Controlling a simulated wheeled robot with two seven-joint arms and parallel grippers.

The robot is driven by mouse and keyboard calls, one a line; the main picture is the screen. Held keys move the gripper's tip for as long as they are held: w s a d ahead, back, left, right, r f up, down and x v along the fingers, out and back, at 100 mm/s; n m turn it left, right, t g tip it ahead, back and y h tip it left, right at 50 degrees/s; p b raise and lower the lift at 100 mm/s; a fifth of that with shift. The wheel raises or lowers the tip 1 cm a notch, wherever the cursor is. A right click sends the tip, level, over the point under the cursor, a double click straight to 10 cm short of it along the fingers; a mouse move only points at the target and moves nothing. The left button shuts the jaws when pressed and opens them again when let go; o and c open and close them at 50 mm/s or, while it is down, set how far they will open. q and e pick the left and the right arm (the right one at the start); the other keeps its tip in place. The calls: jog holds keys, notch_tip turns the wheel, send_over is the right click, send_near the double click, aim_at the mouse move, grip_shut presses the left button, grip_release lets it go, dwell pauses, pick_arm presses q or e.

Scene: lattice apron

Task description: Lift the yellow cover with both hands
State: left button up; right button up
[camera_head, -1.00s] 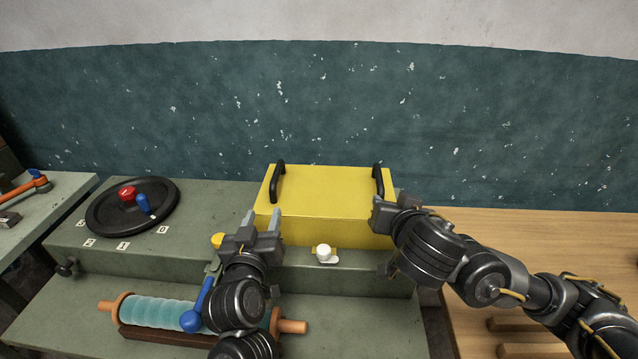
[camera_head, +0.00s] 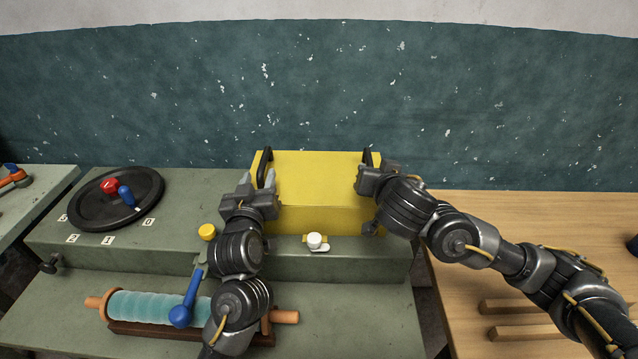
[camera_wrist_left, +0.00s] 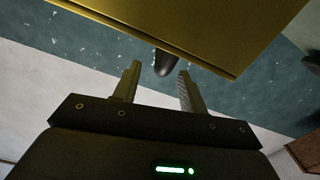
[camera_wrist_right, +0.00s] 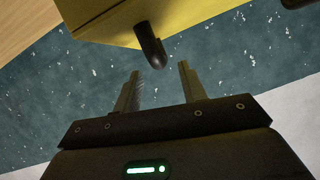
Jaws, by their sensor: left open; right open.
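The yellow cover (camera_head: 312,180) is a box with a black handle on each side, standing on the green bench's raised part. Its left handle (camera_head: 264,166) shows beside my left gripper (camera_head: 256,180), which is open with both fingers pointing at it. In the left wrist view the handle end (camera_wrist_left: 165,64) lies between and beyond the open fingertips. My right gripper (camera_head: 371,172) is at the right handle (camera_head: 367,156) and hides part of it. In the right wrist view this handle (camera_wrist_right: 150,45) lies just beyond the open fingertips. Neither gripper visibly holds a handle.
A black dial (camera_head: 88,205) with red and blue knobs is on the left. A white knob (camera_head: 315,241) and yellow knob (camera_head: 207,232) are at the bench front. A blue lever (camera_head: 187,300) and pale blue roller (camera_head: 150,309) are below. A wooden table (camera_head: 500,215) is right.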

aim_at(261, 163)
pick_arm(q)
jog(key=w, duration=0.4)
pick_arm(e)
jog(key=x, duration=0.4)
jog(key=shift+a, duration=0.1)
pick_arm(q)
jog(key=shift+w, duration=0.7)
pick_arm(e)
jog(key=shift+w+f, duration=0.3)
jog(key=shift+w, duration=0.35)
pick_arm(q)
grip_shut()
pick_arm(e)
grip_shut()
pick_arm(q)
jog(key=shift+r, duration=0.1)
pick_arm(e)
jog(key=shift+r, duration=0.15)
